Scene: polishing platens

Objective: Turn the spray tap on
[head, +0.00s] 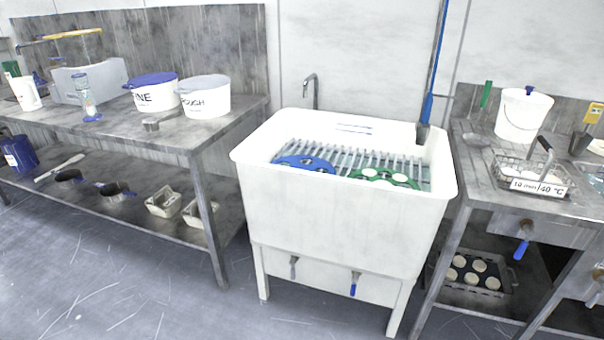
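A deep white sink (330,220) stands on legs in the middle of the head view. A grey hooked spout (312,92) rises behind its back left rim. Two small valves hang below the sink's front: one with a grey handle (294,267) and one with a blue handle (355,284). Both handles point down. I cannot tell which is the spray tap, and no running water shows. A blue platen (303,163) and a green platen (385,178) with pale discs lie on the slatted rack (350,156) in the sink. Neither of my grippers is in view.
A left bench (150,130) holds white buckets, one marked ROUGH (205,98). A right bench (480,190) holds a lidded bucket (522,115) and wire basket (535,175). A blue-handled tool (428,105) leans at the sink's back right. Floor (170,290) in front is clear.

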